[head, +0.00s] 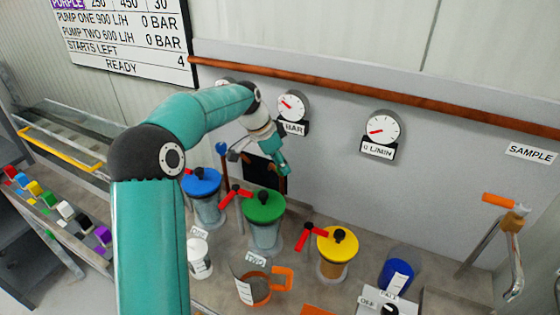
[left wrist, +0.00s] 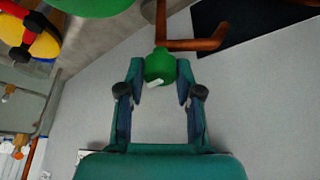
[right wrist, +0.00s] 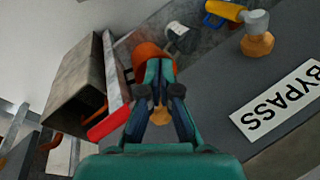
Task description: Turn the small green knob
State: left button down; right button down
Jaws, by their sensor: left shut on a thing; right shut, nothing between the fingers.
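The small green knob (left wrist: 160,66) has a white pointer mark and shows in the left wrist view, in front of the grey wall beside a copper pipe (left wrist: 190,44). My left gripper (left wrist: 160,78) is shut on it, one finger on each side. In the head view my left gripper (head: 282,168) is at the wall, behind the green-lidded canister, and the knob cannot be made out there. My right gripper (right wrist: 158,72) is shut and empty in the right wrist view. It is not seen in the head view.
Canisters with blue (head: 202,180), green (head: 264,206) and yellow (head: 338,244) lids and red handles stand on the bench. Gauges (head: 383,128) hang on the wall. A BYPASS label (right wrist: 280,100) and a metal box (right wrist: 75,88) are near my right gripper.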

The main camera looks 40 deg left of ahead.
dwell(0.4)
pick_arm(q)
jog(key=c, duration=0.8)
grip_release()
jog(key=v, duration=1.2)
